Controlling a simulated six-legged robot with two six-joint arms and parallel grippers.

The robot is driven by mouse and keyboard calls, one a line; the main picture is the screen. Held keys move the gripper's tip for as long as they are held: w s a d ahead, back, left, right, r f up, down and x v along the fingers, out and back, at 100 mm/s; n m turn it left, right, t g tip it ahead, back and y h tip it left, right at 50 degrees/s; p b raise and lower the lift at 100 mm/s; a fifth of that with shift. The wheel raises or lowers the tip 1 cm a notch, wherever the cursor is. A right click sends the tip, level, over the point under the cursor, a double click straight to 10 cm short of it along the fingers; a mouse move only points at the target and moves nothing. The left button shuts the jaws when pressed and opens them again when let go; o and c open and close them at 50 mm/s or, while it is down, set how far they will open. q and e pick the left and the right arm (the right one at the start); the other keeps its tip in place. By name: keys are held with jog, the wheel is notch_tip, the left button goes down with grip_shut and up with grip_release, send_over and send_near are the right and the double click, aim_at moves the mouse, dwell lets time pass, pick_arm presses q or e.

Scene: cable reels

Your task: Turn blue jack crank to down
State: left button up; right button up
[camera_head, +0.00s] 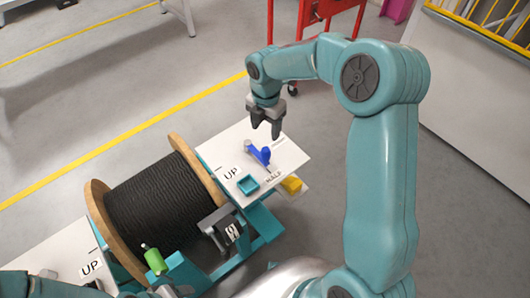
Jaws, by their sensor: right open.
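The blue jack crank (257,155) sits on a white panel (284,144) to the right of the cable reel.
A wooden cable reel with black cable (155,207) stands left of the panel. A green handle (155,261) is in front of it. A yellow block (292,185) is at the panel's lower edge. A second UP panel (62,262) is at lower left. A red frame (310,15) stands behind.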

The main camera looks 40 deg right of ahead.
aim_at(265, 150)
jog(key=f, duration=1.3)
jog(key=shift+a+b, duration=0.2)
jog(key=shift+b, duration=0.2)
grip_shut()
